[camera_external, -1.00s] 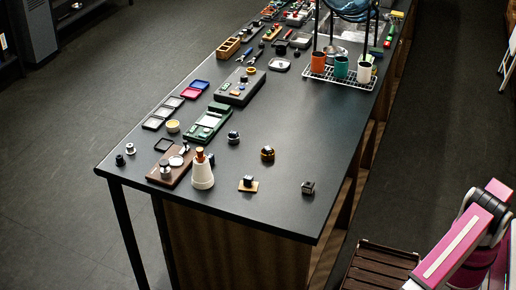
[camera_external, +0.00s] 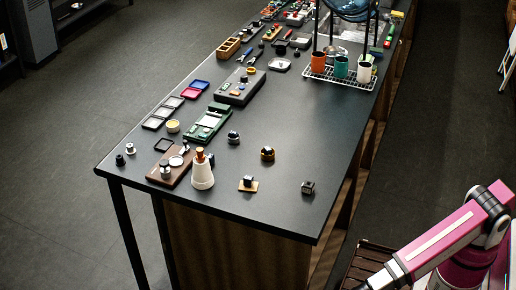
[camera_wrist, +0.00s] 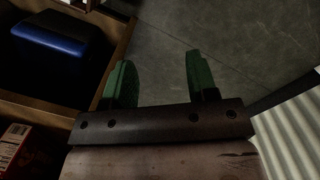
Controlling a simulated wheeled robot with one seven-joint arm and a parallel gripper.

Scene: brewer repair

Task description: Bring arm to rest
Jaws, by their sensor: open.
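My gripper (camera_wrist: 159,80) shows in the wrist view with its two green fingers apart. Nothing is between them, and the grey floor (camera_wrist: 230,35) lies beyond. In the external view my pink arm is at the lower right, off the right side of the dark worktable (camera_external: 300,130). The gripper itself is not visible there.
A wooden shelf or box (camera_wrist: 122,45) with a blue bin (camera_wrist: 62,48) is close on the left in the wrist view. A white ribbed surface (camera_wrist: 290,130) is at right. The table bears a white bottle (camera_external: 202,173), a wire rack (camera_external: 342,80) with cups, and several small parts.

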